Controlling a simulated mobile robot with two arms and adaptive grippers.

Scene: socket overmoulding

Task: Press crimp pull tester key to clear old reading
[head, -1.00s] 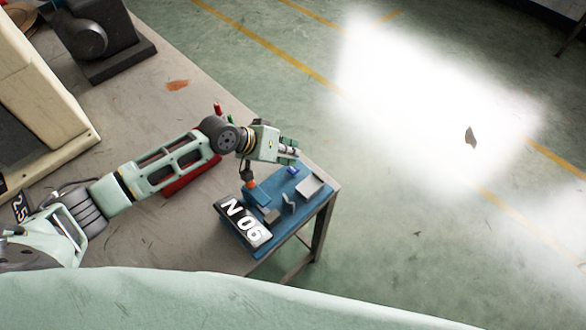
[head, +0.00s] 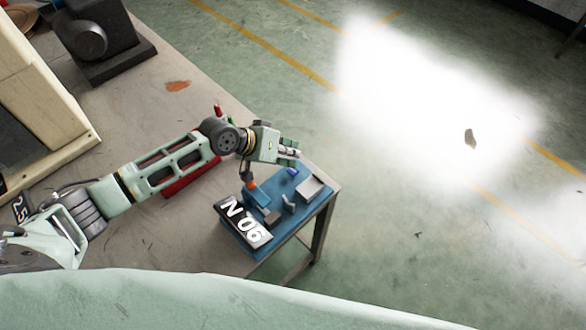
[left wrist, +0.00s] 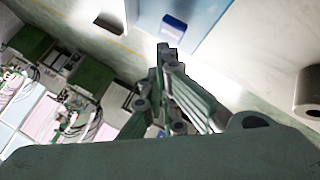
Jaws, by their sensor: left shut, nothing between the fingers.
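The crimp pull tester (head: 232,240) is a blue unit at the table's right corner. Its black display (head: 243,222) shows white characters that look like "N 06", possibly "90 N" upside down. A small dark-blue key (head: 292,171) sits near its far edge; it also shows in the left wrist view (left wrist: 174,27). My left gripper (head: 296,152) is shut and empty, beside the key in the head view. In the left wrist view its fingertips (left wrist: 168,50) appear just below the key. I cannot tell whether they touch it. My right gripper is not in view.
The tester also carries an orange-tipped post (head: 250,185) and a light-grey block (head: 310,187). A red bar (head: 190,178) lies under my left forearm. A dark machine (head: 100,40) stands at the back left. Open floor (head: 400,230) lies beyond the table's right edge.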

